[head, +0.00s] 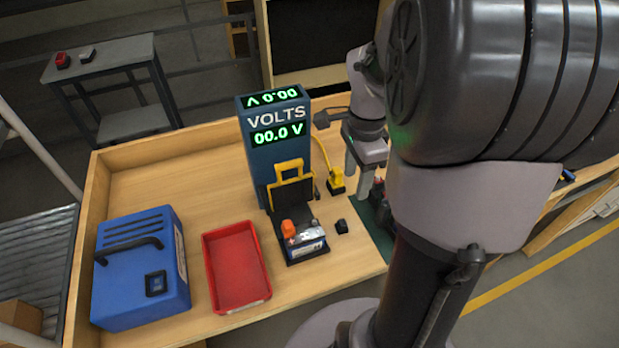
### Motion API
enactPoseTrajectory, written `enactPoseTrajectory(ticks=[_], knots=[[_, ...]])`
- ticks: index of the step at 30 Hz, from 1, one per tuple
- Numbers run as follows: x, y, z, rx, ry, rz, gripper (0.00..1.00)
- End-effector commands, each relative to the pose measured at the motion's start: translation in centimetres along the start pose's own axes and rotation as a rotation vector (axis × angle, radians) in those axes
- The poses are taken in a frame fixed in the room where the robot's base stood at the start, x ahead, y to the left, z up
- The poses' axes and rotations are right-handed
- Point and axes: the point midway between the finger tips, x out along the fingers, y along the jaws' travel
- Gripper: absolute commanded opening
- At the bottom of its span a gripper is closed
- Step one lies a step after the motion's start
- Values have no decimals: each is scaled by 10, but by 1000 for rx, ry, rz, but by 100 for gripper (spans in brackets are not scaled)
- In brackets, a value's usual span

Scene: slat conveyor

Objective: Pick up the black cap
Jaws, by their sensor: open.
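The black cap (341,226) appears to be the small dark piece on the wooden bench, just right of the battery (308,243). The battery sits in a black holder in front of the voltmeter and has an orange cap (288,228) on its left side. My gripper (359,180) is open, with its fingers pointing down, behind and a little right of the black cap in the head view. It is apart from the cap, and nothing shows between the fingers.
The blue voltmeter (276,162) reads 00.0 V. A yellow plug (336,181) with a cable stands near the fingers. A green mat (379,240) with dark items is partly hidden by my arm. A red tray (208,262) and a blue case (130,285) stand at left.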

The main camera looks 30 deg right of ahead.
Motion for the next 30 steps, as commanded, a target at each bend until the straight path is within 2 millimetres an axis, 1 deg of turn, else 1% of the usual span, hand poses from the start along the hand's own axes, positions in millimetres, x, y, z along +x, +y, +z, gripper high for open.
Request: enactPoseTrajectory(ticks=[2, 6, 9, 12, 16, 21, 24, 30], knots=[[18, 1, 1, -2, -1, 4, 50], [63, 1, 2, -4, -2, 5, 50], [92, 1, 2, -5, -2, 3, 50], [111, 1, 2, -5, -1, 3, 50], [124, 0, 3, -6, -1, 1, 50], [160, -1, 10, -7, -1, 2, 50], [172, -1, 10, -6, -1, 1, 50], [172, -2, 10, -5, -1, 0, 50]])
